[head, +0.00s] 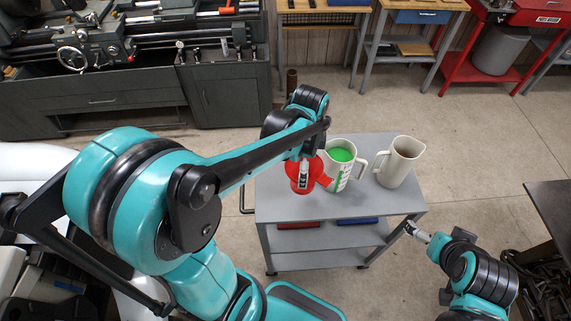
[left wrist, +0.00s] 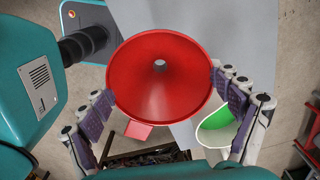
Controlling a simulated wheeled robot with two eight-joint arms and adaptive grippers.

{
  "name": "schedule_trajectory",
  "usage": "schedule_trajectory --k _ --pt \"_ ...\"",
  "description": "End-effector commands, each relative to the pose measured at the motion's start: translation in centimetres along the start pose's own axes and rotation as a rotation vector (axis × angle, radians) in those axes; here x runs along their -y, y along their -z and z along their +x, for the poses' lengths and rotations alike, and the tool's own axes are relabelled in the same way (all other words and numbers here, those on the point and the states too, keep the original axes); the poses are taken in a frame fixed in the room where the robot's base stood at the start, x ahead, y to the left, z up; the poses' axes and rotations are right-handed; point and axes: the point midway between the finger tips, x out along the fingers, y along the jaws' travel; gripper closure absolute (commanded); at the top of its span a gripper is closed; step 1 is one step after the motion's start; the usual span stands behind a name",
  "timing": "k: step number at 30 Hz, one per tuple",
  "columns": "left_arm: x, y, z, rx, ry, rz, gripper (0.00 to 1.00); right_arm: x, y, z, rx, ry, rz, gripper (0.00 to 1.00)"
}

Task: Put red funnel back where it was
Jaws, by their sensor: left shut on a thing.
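The red funnel (head: 298,184) is at the left end of the grey cart's top, in the grip of my left gripper (head: 304,168). In the left wrist view its wide mouth (left wrist: 160,90) faces the camera, with the fingers of my left gripper (left wrist: 168,105) on either side of its rim. I cannot tell whether the funnel touches the cart top. My right gripper (head: 414,231) is at the cart's front right corner, apart from the funnel; its fingers are too small to read.
A dark table (head: 550,205) stands at the right.

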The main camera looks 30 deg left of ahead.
Motion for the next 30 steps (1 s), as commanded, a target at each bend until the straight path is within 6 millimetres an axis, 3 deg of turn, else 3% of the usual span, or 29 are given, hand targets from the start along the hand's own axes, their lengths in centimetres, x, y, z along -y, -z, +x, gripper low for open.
schedule_trajectory --k 13,19,25,30 --pt "6.5 -7.0 5.8 0.000 0.000 -0.003 0.43 0.0 -0.8 1.1 0.000 0.000 0.000 0.00" --pt "7.3 -7.8 6.9 0.000 0.000 0.001 0.43 0.0 -0.9 1.3 0.000 0.000 0.000 0.00" --pt "7.3 -7.8 9.9 0.000 0.000 0.001 0.43 0.0 -1.3 1.8 0.000 0.000 0.000 0.00" --pt "7.2 -7.8 10.5 0.000 0.000 0.001 0.43 0.0 -1.3 1.8 0.000 0.000 0.000 0.00"
